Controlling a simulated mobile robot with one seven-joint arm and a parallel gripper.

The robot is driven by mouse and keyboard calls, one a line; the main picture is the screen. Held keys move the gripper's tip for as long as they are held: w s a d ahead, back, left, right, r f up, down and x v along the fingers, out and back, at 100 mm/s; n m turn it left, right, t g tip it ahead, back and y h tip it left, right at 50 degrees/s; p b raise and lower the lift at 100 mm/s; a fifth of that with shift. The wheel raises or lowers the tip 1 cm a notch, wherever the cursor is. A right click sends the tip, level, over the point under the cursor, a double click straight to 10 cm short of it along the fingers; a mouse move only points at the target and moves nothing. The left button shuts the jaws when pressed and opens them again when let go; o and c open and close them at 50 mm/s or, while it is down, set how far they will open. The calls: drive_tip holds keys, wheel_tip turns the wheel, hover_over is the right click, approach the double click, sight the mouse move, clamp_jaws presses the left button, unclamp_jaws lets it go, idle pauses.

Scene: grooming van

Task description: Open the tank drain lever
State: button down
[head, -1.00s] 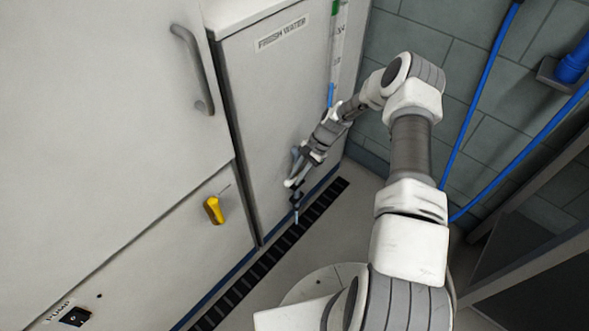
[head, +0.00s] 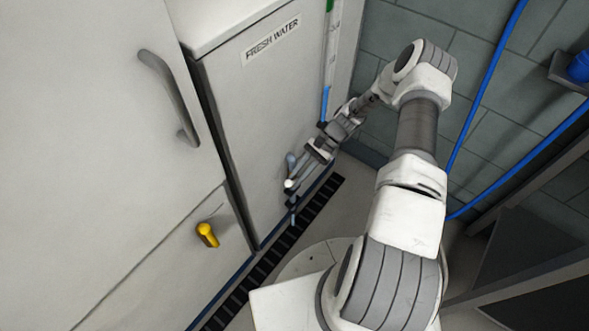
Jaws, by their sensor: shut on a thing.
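The fresh water tank (head: 250,110) is a pale cabinet with a "FRESH WATER" label, in the middle of the head view. Low on its front is the drain lever (head: 291,162), a small blue-grey piece beside my gripper, with a drain spout (head: 293,215) below it. My gripper (head: 290,185) is shut on the drain lever, near the tank's lower front. The fingers hide much of the lever, and its exact angle is hard to tell.
A yellow handle (head: 207,235) sticks out of the panel to the left. A door with a grey handle (head: 172,95) is above it. A dark floor grate (head: 310,215) runs along the cabinets. Blue hoses (head: 487,85) hang on the right wall.

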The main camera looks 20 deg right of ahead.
drive_tip(key=shift+w+d, duration=0.1)
idle(0.3)
drive_tip(key=c, duration=0.8)
unclamp_jaws()
drive_tip(key=shift+w, duration=0.1)
